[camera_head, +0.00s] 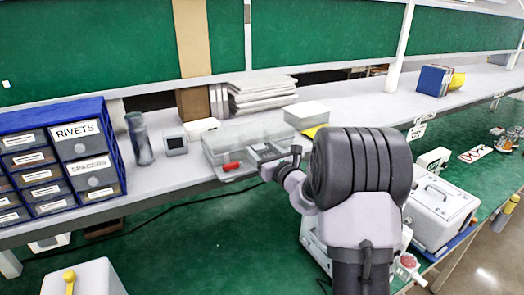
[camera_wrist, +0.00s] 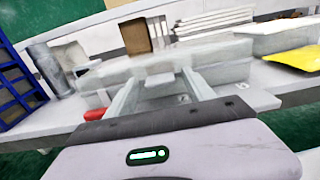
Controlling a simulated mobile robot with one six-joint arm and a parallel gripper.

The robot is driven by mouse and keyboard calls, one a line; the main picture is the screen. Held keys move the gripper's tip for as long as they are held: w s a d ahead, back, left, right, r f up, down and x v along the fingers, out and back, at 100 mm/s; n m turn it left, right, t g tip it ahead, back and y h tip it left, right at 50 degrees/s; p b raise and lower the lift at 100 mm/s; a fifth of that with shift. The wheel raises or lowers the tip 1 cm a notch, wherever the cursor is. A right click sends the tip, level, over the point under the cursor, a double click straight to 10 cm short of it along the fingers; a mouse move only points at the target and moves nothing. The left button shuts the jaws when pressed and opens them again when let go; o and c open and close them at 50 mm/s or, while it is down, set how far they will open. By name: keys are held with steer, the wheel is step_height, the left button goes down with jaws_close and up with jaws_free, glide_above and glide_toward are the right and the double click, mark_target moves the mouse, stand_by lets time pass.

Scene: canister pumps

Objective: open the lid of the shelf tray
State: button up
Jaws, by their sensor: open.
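The shelf tray (camera_head: 222,143) is a pale, translucent grey box on the white shelf, just left of the middle in the head view. Its front wall and lid edge span the middle of the wrist view (camera_wrist: 222,72). A small light tab (camera_wrist: 160,79) on its near side shows between my fingers. My gripper (camera_head: 264,152) is open at the tray's right front, and its two pale fingers (camera_wrist: 160,88) point at the tray on either side of the tab. I cannot tell whether the fingers touch it. The lid looks down, but its seam is unclear.
A red object (camera_head: 231,166) lies at the tray's front left. A grey cylinder (camera_head: 140,138) and a small dark-screened device (camera_head: 176,145) stand to the left, beyond them a blue drawer cabinet (camera_head: 62,155). A white box (camera_head: 306,112) and a yellow item (camera_head: 314,131) are to the right.

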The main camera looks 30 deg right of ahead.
jaws_close()
stand_by(0.3)
